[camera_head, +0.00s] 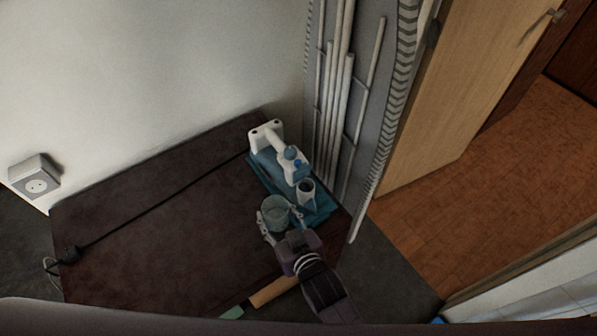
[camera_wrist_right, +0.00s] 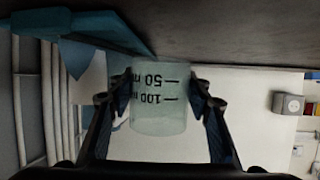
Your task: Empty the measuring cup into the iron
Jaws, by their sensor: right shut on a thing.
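The iron (camera_head: 262,175) is teal with a white handle and blue buttons, and sits at the right end of the dark table. A round white-rimmed opening (camera_head: 306,187) faces up on its near part. A clear measuring cup (camera_head: 274,213) is beside the iron's near left side, held by my right gripper (camera_head: 282,217). In the right wrist view the gripper (camera_wrist_right: 163,95) has a finger on each side of the cup (camera_wrist_right: 158,112), whose 50 and 100 marks read upside down, as does the scene. The cup looks about upright; its contents cannot be told. My left gripper is out of view.
A black cord (camera_head: 165,200) crosses the dark table (camera_head: 150,245) to a loose plug (camera_head: 66,254). A wall socket (camera_head: 36,178) is at the left. A tan rod-like thing (camera_head: 274,291) lies at the front edge. White pipes (camera_head: 338,100) stand behind the iron. The table's left and middle are mostly clear.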

